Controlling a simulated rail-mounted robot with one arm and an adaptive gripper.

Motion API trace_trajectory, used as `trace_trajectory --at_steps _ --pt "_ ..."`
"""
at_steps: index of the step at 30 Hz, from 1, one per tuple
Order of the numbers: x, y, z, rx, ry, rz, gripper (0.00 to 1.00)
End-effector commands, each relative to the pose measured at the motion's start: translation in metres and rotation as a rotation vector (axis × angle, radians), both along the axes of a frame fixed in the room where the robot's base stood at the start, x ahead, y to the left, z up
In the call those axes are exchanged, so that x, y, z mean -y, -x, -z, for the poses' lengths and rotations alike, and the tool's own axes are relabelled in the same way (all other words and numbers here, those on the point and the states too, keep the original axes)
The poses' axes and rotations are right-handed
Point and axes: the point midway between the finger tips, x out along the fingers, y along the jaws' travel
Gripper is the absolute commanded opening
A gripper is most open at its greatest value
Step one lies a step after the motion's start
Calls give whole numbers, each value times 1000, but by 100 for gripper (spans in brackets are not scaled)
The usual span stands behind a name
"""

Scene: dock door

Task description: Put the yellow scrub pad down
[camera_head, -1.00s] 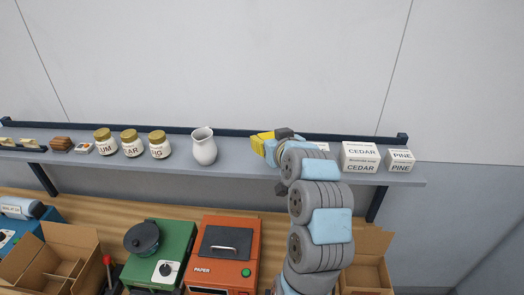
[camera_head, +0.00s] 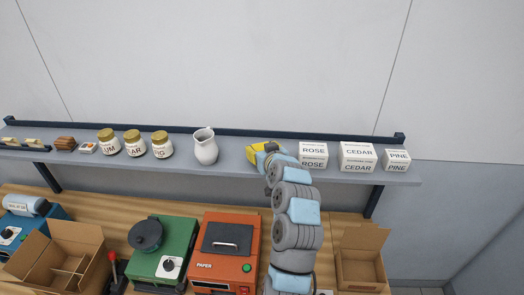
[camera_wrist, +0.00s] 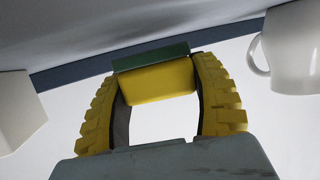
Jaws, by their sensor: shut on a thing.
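The yellow scrub pad (camera_wrist: 157,83) has a dark green layer (camera_wrist: 150,56) along one side. It is held between the two yellow ribbed fingers of my gripper (camera_wrist: 160,85), which are shut on it. In the head view my gripper (camera_head: 255,152) is over the wall shelf (camera_head: 232,170), in the gap between the white pitcher (camera_head: 205,148) and the ROSE boxes (camera_head: 313,156). The pad cannot be told apart from the yellow fingers there. Whether the pad touches the shelf is not clear. The wrist view appears upside down.
The pitcher also shows in the wrist view (camera_wrist: 293,50), apart from the fingers. CEDAR boxes (camera_head: 357,157) and PINE boxes (camera_head: 396,160) stand farther right. Several gold-lidded jars (camera_head: 134,143) stand left. A dark rail (camera_head: 235,134) runs along the shelf's back. Machines and cartons occupy the bench below.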

Motion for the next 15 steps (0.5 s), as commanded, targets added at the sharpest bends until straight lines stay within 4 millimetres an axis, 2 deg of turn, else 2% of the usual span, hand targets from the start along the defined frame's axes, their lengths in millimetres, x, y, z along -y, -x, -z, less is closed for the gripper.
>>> trace_trajectory --at_steps 3,15 --pt "0 0 12 0 -2 2 38" --pt "1 0 17 4 -1 2 38"
